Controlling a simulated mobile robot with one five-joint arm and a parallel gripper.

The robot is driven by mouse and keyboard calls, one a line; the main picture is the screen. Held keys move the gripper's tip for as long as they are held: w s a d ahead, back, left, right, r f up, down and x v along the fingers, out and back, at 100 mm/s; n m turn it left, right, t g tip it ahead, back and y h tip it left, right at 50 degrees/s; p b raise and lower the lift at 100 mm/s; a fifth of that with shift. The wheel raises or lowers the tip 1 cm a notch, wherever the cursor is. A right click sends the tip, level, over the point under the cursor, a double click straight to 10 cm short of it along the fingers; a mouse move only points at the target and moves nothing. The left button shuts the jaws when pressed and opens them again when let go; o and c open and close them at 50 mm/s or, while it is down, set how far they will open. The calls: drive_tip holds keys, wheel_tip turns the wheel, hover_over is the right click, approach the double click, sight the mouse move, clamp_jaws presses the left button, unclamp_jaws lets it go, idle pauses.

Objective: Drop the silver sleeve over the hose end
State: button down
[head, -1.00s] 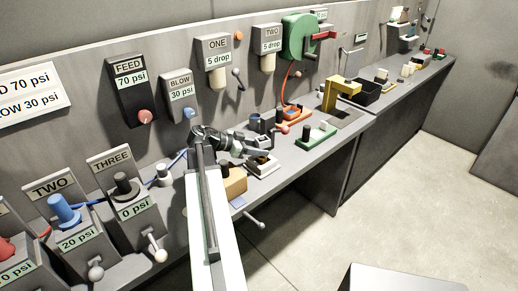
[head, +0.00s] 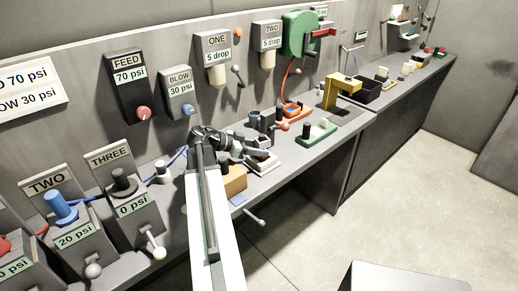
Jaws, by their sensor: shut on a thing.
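My gripper (head: 262,152) is at the end of my arm, just above a small white-rimmed tray (head: 265,168) on the bench. It is shut on a small piece that I take to be the silver sleeve; it is too small and too covered by the jaws to make out its shape. An orange-red hose (head: 287,80) hangs from the green reel (head: 297,36) down toward an orange holder (head: 295,111), right of and behind my gripper. The hose end is not clear at this size.
A tan block (head: 233,181) stands beside my arm. Dark cylinders (head: 254,121) stand behind the gripper. Valve boxes (head: 133,207) line the left. A lever (head: 256,216) sticks out in front.

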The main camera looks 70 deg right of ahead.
drive_tip(key=shift+f, duration=0.25)
drive_tip(key=c, duration=0.7)
unclamp_jaws()
